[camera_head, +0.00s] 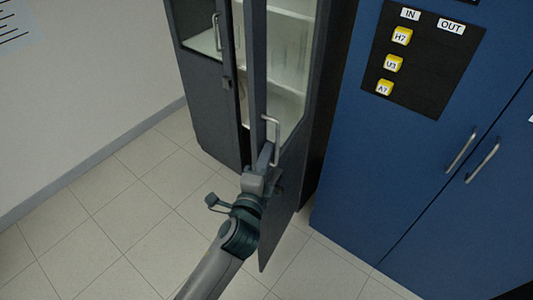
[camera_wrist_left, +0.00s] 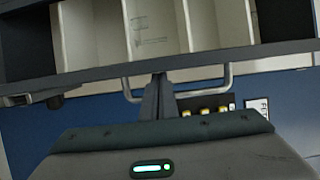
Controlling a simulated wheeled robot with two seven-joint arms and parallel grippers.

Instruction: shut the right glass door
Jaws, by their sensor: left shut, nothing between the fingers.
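The right glass door (camera_head: 258,62) of the dark grey cabinet stands ajar, with its free edge swung out from the cabinet front. Its metal handle (camera_head: 276,143) is on the frame near that edge. My left gripper (camera_head: 266,156) is at the handle, with its fingers shut and nothing between them. In the left wrist view the closed fingers (camera_wrist_left: 158,98) point at the door frame (camera_wrist_left: 190,62), between the two ends of the handle (camera_wrist_left: 229,76). I cannot tell whether they touch the door. My right gripper is not in view.
The left glass door (camera_head: 202,58) with its own handle (camera_head: 217,32) is beside it. A blue cabinet (camera_head: 345,170) with a black panel of yellow tags (camera_head: 430,75) stands to the right. The tiled floor (camera_head: 130,215) in front is clear.

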